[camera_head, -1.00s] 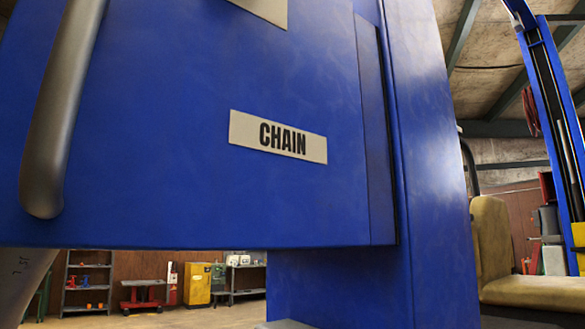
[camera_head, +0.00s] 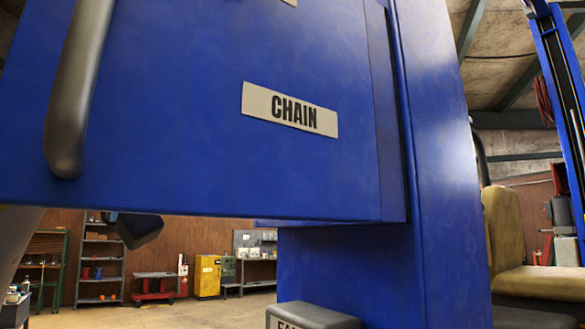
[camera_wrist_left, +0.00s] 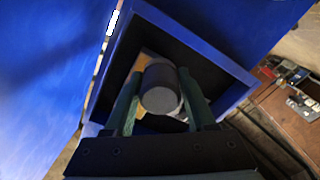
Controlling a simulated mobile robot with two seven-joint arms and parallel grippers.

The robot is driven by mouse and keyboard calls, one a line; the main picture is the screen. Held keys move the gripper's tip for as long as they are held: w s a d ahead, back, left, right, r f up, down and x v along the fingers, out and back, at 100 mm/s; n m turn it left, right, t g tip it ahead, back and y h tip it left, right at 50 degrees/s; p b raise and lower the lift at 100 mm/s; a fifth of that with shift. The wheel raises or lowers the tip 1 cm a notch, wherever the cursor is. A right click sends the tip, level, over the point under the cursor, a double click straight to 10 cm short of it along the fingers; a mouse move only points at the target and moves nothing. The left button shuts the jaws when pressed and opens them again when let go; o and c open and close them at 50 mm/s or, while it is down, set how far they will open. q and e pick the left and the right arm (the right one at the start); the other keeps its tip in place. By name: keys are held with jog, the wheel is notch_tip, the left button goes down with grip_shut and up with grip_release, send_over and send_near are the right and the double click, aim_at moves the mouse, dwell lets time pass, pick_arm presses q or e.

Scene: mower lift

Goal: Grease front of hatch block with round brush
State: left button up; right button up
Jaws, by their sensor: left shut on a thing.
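In the left wrist view my left gripper (camera_wrist_left: 160,80) is shut on a dark grey round-ended cylinder (camera_wrist_left: 160,92), which looks like the handle of the round brush. I see it end-on, so its far end and any bristles are hidden. Beyond it is an open blue-walled compartment with a dark inside (camera_wrist_left: 222,65). A pale brownish thing shows behind the cylinder; I cannot tell whether it is the hatch block or whether the brush touches it. In the head view the blue panel (camera_head: 200,130) hides the work area. My right gripper is in no view.
The panel carries a CHAIN label (camera_head: 290,110) and a grey bar handle (camera_head: 80,90). A blue post (camera_head: 435,150) stands right of it. A dark angular part (camera_head: 138,230) hangs below the panel. Shelves (camera_head: 100,262) and a yellow cabinet (camera_head: 207,275) stand far back beyond open floor.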

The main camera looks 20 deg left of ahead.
pick_arm(q)
jog(key=shift+v, duration=0.9)
jog(key=v, duration=0.3)
dwell(0.4)
